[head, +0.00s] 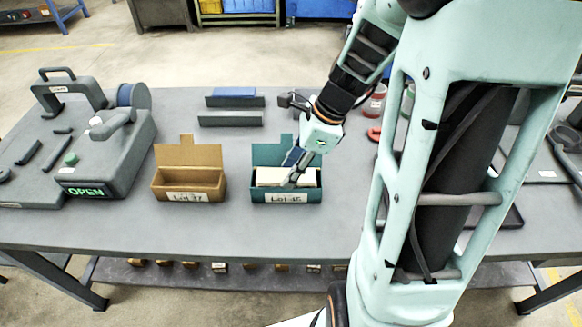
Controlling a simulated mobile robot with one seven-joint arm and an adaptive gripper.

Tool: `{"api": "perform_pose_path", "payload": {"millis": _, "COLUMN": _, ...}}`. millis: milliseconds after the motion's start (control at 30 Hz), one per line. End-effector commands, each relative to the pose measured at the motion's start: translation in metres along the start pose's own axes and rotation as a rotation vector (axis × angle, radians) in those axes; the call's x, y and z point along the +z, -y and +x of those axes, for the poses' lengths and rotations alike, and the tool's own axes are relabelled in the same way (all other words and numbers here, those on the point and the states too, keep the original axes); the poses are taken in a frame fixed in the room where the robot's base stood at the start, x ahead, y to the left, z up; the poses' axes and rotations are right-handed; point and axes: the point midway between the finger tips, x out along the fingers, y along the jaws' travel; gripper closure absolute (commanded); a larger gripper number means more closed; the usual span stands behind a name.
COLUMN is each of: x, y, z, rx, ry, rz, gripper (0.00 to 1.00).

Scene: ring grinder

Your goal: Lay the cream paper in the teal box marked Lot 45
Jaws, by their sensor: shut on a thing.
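The teal box (258,196) marked Lot 45 stands on the grey table with its lid raised at the back. The cream paper (272,177) lies within the box's opening, seen just above the front wall. My gripper (291,181) reaches down into the box from the upper right, its fingertips at the paper and shut on it. The fingers and wrist hide part of the paper and the box's right back side. Whether the paper touches the box floor cannot be told.
A brown box (189,195) marked Lot 17 stands open to the left. A grey machine (105,155) with a green OPEN display is farther left. Grey holders (230,118), one with a blue bar, lie behind. Bare table (215,232) runs along the front.

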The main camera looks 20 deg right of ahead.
Motion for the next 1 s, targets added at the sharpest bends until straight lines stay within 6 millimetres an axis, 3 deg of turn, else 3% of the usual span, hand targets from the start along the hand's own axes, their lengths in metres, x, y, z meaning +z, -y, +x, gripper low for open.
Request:
{"api": "perform_pose_path", "payload": {"millis": 367, "x": -0.0003, "y": 0.0, "z": 0.0004, "rx": 0.0, "ry": 0.0, "rz": 0.0, "gripper": 0.77}}
{"api": "perform_pose_path", "payload": {"millis": 400, "x": -0.0003, "y": 0.0, "z": 0.0004, "rx": 0.0, "ry": 0.0, "rz": 0.0, "gripper": 0.63}}
{"api": "perform_pose_path", "payload": {"millis": 567, "x": -0.0003, "y": 0.0001, "z": 0.0003, "rx": 0.0, "ry": 0.0, "rz": 0.0, "gripper": 0.46}}
{"api": "perform_pose_path", "payload": {"millis": 767, "x": -0.0003, "y": 0.0002, "z": 0.0001, "rx": 0.0, "ry": 0.0, "rz": 0.0, "gripper": 0.46}}
{"api": "perform_pose_path", "payload": {"millis": 900, "x": -0.0002, "y": 0.0002, "z": 0.0001, "rx": 0.0, "ry": 0.0, "rz": 0.0, "gripper": 0.32}}
{"api": "perform_pose_path", "payload": {"millis": 1000, "x": -0.0002, "y": 0.0002, "z": 0.0001, "rx": -0.001, "ry": 0.0, "rz": 0.0, "gripper": 0.32}}
